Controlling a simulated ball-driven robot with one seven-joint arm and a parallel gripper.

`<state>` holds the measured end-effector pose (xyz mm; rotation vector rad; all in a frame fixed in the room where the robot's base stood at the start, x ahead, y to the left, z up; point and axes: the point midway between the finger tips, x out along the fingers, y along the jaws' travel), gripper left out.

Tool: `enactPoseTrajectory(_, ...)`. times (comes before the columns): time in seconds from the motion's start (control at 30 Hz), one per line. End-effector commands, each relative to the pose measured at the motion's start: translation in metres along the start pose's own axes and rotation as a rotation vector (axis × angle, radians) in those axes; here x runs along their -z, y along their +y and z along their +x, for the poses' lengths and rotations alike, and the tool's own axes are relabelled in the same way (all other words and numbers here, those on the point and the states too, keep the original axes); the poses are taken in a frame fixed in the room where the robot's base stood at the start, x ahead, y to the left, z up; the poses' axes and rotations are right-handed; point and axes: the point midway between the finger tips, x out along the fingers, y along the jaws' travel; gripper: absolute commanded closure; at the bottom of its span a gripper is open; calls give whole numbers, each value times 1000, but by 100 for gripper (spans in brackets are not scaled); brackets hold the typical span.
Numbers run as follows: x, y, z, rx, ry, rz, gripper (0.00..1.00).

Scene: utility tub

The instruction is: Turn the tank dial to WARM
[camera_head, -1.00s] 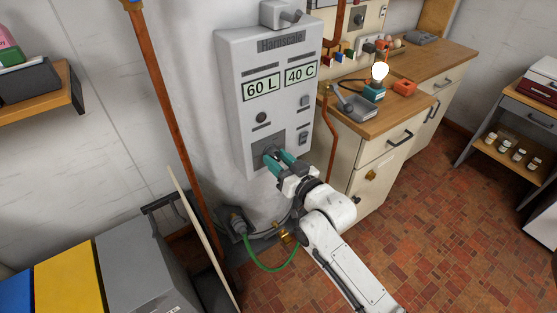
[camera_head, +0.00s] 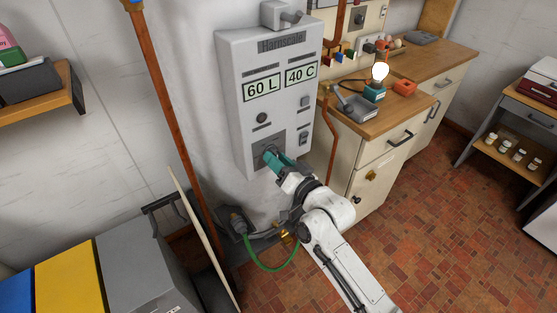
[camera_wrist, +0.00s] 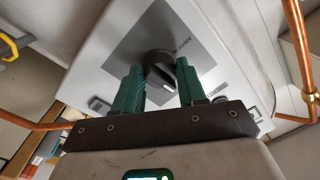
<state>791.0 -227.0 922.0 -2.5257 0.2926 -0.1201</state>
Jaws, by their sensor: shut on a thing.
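The tank (camera_head: 232,85) is a light grey wall unit with displays reading "60 L" and "40 C". Its dark round dial (camera_wrist: 157,62) sits on a darker grey plate (camera_wrist: 143,32) low on the front. In the head view the dial is mostly hidden by my fingers. My gripper (camera_wrist: 159,72) has its teal fingers on either side of the dial and is shut on it. A pale mark shows on the dial's near side.
A copper pipe (camera_head: 330,135) runs down right of the tank, beside a wooden counter (camera_head: 385,122) with a lit bulb (camera_head: 380,71). Another copper pipe (camera_head: 168,100) stands left. Grey, yellow and blue boxes (camera_head: 70,278) are at lower left. Tiled floor is open at right.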

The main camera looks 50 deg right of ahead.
Motion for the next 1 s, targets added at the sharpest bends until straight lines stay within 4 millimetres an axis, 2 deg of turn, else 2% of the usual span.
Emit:
enactPoseTrajectory(0.5, 1, -2, 0, 2, 21, 432, 90)
enactPoseTrajectory(1.0, 0, -1, 0, 3, 28, 589, 90)
